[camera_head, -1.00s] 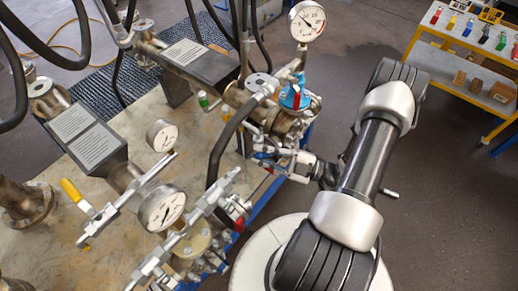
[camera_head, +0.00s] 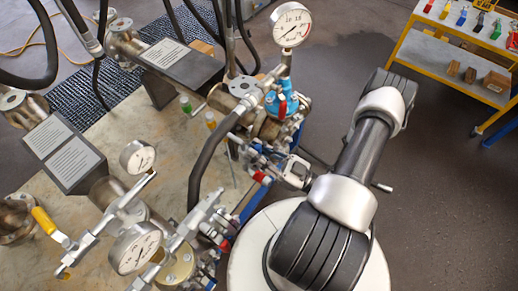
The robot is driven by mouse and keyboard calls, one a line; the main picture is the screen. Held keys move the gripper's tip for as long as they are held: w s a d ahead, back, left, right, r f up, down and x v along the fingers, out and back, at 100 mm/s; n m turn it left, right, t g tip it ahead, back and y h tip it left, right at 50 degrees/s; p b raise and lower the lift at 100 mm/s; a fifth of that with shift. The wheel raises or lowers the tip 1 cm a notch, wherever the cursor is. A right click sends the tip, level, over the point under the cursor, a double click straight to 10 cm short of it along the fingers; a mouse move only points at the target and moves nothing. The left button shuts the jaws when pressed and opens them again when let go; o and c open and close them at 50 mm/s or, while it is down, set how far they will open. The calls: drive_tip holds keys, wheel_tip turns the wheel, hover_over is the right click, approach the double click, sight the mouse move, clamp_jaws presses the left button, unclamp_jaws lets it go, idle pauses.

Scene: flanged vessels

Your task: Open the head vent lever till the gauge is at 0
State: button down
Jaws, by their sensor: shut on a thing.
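The round white gauge (camera_head: 291,24) stands at the top centre, above the blue-capped fitting (camera_head: 281,106). Its needle is too small to read surely. My gripper (camera_head: 286,171) is at the right side of the pipework, below that fitting. It is shut on a small lever part, mostly hidden by the fingers. A red grip (camera_head: 262,178) shows just left of the fingers; I cannot tell whether it belongs to the held lever. Which lever is the head vent lever is not readable from any label here.
Two more gauges (camera_head: 138,157) (camera_head: 135,248) and a yellow-handled lever (camera_head: 44,220) are at the left. A thick black hose (camera_head: 203,166) arches beside the gripper. A yellow-framed cart (camera_head: 440,55) stands at the upper right. The floor between is clear.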

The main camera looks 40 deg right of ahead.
drive_tip(key=shift+d+m, duration=0.1)
drive_tip(key=shift+m, duration=0.2)
drive_tip(key=c, duration=1.5)
unclamp_jaws()
drive_tip(key=shift+c, duration=0.2)
drive_tip(key=v, duration=1.2)
